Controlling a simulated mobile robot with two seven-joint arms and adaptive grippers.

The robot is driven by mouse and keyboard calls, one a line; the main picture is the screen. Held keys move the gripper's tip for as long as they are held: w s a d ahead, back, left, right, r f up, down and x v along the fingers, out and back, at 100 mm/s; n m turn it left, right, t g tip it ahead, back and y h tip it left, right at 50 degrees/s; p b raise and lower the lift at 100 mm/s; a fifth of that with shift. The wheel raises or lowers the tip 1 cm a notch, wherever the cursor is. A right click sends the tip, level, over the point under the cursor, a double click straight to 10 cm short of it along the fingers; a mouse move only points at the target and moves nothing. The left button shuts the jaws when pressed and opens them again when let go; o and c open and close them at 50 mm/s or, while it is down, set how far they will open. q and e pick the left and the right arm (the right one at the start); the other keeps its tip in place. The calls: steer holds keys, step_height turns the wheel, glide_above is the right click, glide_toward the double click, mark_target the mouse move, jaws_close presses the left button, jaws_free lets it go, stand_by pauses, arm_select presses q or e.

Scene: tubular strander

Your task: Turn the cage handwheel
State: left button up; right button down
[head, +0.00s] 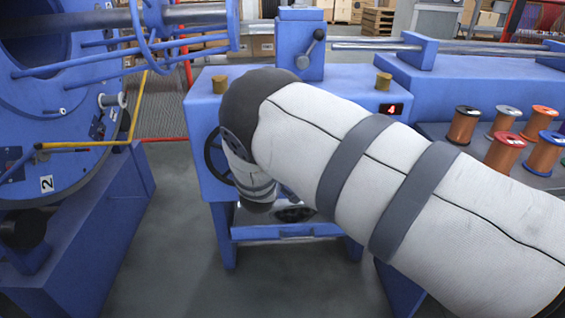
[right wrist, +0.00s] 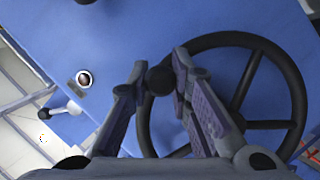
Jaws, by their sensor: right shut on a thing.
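The cage handwheel is a black wheel with spokes, on the front of a blue machine housing. In the right wrist view its rim (right wrist: 298,95) fills the right half. In the head view only its left edge (head: 212,158) shows beside my right forearm, which hides the rest. My right gripper (right wrist: 160,74) has its two fingers on either side of the wheel's round black knob (right wrist: 160,81) and is shut on it, at the left side of the rim. In the head view this gripper is hidden behind my arm. My left gripper is in neither view.
The blue cage disc (head: 45,120) with a yellow bar stands at the left. Copper-coloured spools (head: 505,150) stand at the right. The floor (head: 180,240) between cage and housing is clear.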

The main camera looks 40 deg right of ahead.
steer(key=shift+d+r, duration=0.15)
steer(key=shift+r, duration=0.15)
steer(key=c, duration=1.5)
jaws_free()
steer(key=shift+o, duration=0.2)
steer(key=shift+f, duration=0.1)
steer(key=shift+s+a, duration=0.15)
steer(key=shift+a, duration=0.15)
steer(key=v, duration=1.1)
steer(key=shift+s, duration=0.15)
steer(key=shift+a, duration=0.15)
